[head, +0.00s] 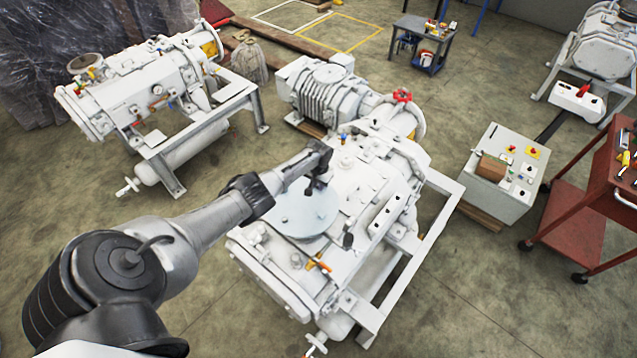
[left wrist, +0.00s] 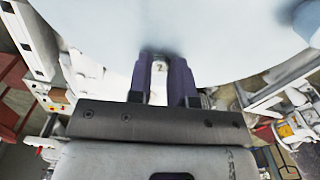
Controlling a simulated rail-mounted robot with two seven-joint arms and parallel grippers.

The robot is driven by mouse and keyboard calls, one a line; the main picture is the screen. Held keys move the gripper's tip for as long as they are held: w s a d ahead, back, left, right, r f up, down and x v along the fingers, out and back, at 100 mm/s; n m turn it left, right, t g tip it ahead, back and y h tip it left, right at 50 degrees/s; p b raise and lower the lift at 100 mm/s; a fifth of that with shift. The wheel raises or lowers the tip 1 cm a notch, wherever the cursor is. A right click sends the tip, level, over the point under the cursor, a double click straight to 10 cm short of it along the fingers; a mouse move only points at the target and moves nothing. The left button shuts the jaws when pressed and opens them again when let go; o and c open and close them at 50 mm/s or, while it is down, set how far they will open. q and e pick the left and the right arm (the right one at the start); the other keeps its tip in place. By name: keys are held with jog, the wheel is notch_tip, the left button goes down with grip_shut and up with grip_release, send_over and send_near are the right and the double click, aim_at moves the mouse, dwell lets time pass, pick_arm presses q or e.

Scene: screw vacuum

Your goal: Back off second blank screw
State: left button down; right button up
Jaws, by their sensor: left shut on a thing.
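The white vacuum pump (head: 370,195) stands on a pale frame in the middle of the head view. A round pale blank plate (head: 290,218) lies on its top and fills the upper part of the left wrist view (left wrist: 190,25). Screw heads on the plate are too small to tell apart. My left gripper (head: 314,188) is at the plate's far right part. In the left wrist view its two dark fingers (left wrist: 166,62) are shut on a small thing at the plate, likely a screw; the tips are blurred. My right gripper is not in view.
A red-handled valve (head: 402,95) rises behind the plate. Another white pump (head: 150,85) stands at the left. A grey control box (head: 503,172) and a red cart (head: 572,222) stand at the right. Floor between them is open.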

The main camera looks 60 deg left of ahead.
pick_arm(q)
jog(key=shift+s+f, duration=0.1)
jog(key=shift+f, duration=0.05)
jog(key=c, duration=1)
grip_release()
jog(key=shift+r, duration=0.45)
jog(key=shift+r+p, duration=0.75)
jog(key=shift+r, duration=5.8)
